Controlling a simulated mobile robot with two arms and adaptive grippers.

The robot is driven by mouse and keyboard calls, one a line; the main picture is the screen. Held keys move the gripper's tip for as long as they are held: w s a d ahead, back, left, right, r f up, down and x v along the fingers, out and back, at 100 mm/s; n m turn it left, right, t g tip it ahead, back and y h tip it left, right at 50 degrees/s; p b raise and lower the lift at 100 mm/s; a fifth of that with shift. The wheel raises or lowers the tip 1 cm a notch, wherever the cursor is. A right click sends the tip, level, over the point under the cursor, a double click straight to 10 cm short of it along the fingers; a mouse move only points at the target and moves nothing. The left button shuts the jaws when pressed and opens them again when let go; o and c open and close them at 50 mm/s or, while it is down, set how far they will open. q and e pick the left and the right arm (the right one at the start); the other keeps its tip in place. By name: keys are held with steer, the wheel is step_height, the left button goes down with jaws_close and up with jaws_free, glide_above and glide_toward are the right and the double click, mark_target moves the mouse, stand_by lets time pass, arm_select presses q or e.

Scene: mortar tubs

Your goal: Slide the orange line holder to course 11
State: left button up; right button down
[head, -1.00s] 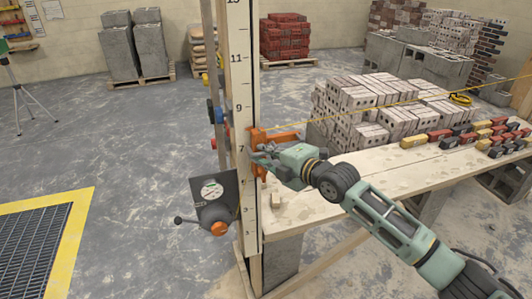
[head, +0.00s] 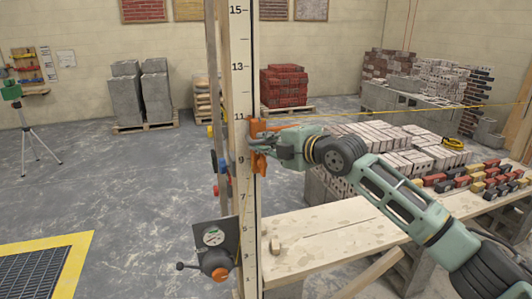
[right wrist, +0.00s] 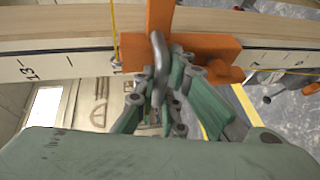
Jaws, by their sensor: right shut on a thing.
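The orange line holder (head: 258,127) sits against the pale numbered pole (head: 240,90). Its upper part is level with the 11 mark, and its lower part reaches down past the 9. My right gripper (head: 264,144) is shut on the holder from the right. In the right wrist view the holder (right wrist: 205,48) lies across the scale, with the gripper's fingers (right wrist: 160,78) around its grey loop. A yellow line (right wrist: 113,30) crosses the scale at the holder's edge, close to the 11 mark. My left gripper is not in view.
A dark plate with a dial and orange knob (head: 215,262) is low on the pole. A wooden bench (head: 340,235) stands to the right, with pale bricks (head: 385,135) and several coloured blocks (head: 480,180) behind. The yellow line (head: 400,113) runs off right.

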steer(key=shift+r, duration=0.7)
steer(key=c, duration=2.1)
jaws_free()
steer(key=shift+o, duration=1.3)
steer(key=shift+f, duration=0.15)
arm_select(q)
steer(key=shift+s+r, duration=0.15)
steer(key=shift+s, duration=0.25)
